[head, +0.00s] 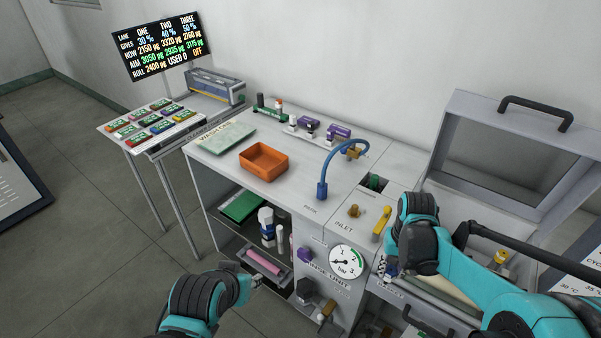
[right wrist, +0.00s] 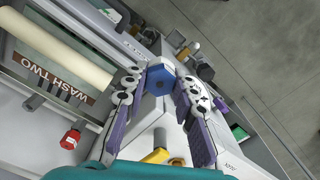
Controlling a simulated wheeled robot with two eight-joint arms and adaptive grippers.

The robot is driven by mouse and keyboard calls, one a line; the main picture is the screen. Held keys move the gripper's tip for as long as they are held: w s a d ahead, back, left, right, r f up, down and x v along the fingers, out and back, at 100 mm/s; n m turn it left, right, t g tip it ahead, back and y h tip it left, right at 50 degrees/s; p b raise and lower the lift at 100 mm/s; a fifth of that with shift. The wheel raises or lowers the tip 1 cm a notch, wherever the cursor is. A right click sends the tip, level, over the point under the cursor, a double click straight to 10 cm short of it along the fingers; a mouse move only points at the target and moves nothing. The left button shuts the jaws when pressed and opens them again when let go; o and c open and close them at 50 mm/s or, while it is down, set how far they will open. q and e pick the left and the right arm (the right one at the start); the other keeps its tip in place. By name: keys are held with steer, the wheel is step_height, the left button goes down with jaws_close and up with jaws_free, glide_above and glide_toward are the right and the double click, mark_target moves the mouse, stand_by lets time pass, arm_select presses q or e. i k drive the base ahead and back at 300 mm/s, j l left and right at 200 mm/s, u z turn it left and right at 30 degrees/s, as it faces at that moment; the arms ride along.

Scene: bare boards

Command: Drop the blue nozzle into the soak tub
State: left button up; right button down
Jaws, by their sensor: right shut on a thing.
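In the right wrist view my right gripper (right wrist: 162,82) is shut on a blue hexagonal nozzle (right wrist: 160,75), held at its fingertips. In the head view this gripper (head: 391,268) is mostly hidden by my own wrist, low over the front right of the bench, and I cannot make out the nozzle there. An open orange tub (head: 250,166), the only tub I see on the bench top, stands left of centre and looks empty. It is well to the left of my right gripper. My left gripper (head: 258,281) is low in front of the shelves; its fingers are too small to read.
A blue hose (head: 327,160) arches over the bench between the tub and my right arm. A yellow handle (head: 382,222) and brass inlet (head: 354,211) stand nearer that arm. An open lidded machine (head: 505,150) is at right. Bench around the tub is mostly clear.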

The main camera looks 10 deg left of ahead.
mark_target(269, 167)
steer(key=i+j, duration=0.15)
steer(key=j, duration=0.25)
steer(key=i+j+z, duration=0.1)
steer(key=j, duration=0.3)
steer(key=i+j, duration=0.15)
steer(key=j, duration=0.25)
steer(key=i+j+z, duration=0.15)
steer(key=j, duration=0.25)
steer(key=i+j, duration=0.1)
steer(key=j, duration=0.35)
steer(key=i+j+z, duration=0.1)
steer(key=j, duration=0.3)
